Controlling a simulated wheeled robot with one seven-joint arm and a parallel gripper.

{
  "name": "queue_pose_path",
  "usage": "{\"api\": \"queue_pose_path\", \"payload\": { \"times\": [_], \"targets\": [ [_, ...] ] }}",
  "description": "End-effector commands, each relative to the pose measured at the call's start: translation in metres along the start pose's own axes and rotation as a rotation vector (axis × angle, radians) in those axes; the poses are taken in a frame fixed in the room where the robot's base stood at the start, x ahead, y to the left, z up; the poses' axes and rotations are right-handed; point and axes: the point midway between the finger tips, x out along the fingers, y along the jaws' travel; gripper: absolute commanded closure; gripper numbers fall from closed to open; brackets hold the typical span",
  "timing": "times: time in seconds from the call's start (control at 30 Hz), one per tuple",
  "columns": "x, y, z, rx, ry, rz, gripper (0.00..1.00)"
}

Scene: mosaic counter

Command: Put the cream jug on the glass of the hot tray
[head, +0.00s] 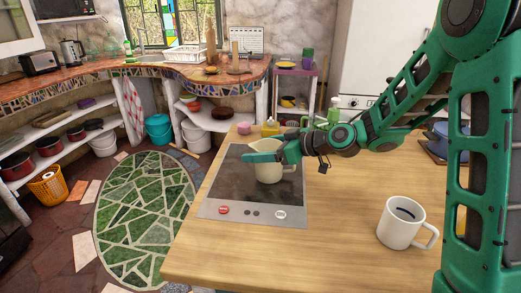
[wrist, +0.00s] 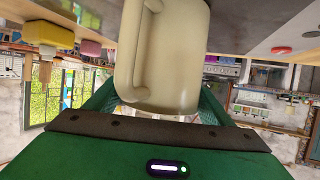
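My gripper (head: 264,157) reaches in from the right, with one green finger across the jug's near side; the other finger is mostly hidden. In the wrist view the jug (wrist: 172,55) fills the space between the fingers (wrist: 160,95), which lie close against both sides, so it appears gripped. Its handle shows at the left there. The hot tray's pale front strip (head: 250,213) has a red knob and a white knob.
A white mug (head: 401,222) stands on the wooden counter (head: 320,230) at the right. A pink block (head: 243,128) and a yellow container (head: 270,128) stand behind the tray. A blue pot (head: 441,132) is at the far right. The counter between tray and mug is clear.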

Motion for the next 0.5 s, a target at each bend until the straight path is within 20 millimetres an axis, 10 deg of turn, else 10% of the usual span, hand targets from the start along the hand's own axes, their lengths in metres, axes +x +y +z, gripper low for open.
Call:
{"api": "queue_pose_path", "payload": {
  "times": [0.5],
  "targets": [
    [-0.014,0.001,-0.002,0.002,0.0,0.002,0.14]
  ]
}}
